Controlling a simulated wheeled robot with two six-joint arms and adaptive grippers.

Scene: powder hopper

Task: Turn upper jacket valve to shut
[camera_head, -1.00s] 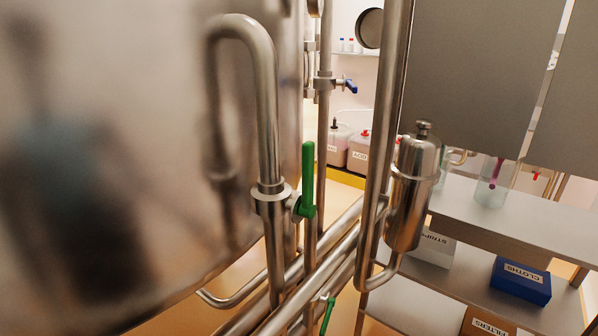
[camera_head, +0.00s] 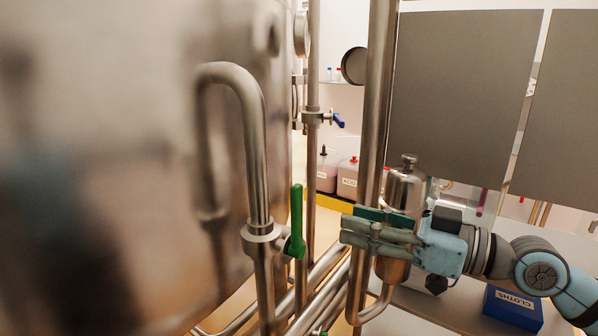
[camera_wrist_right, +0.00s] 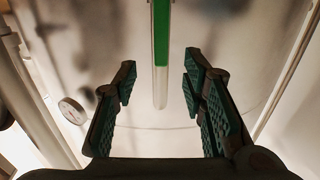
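The upper jacket valve has a green lever (camera_head: 297,225) that stands upright beside its grey pipe fitting (camera_head: 262,236), in front of the big steel tank. My right gripper (camera_head: 346,231) reaches in from the right, fingers pointing left toward the lever, with a gap between them. In the right wrist view a green lever (camera_wrist_right: 161,38) lies ahead, in line with the space between the spread fingers of my right gripper (camera_wrist_right: 160,80). They hold nothing. A second green lever (camera_head: 320,332) barely shows at the bottom edge of the head view. My left gripper is not in view.
The shiny tank (camera_head: 120,150) fills the left side. A thick upright pipe (camera_head: 376,110) and a steel canister (camera_head: 402,190) stand close to my right gripper. A blue-handled valve (camera_head: 337,120) is behind. A shelf with a blue box (camera_head: 513,308) is at the right.

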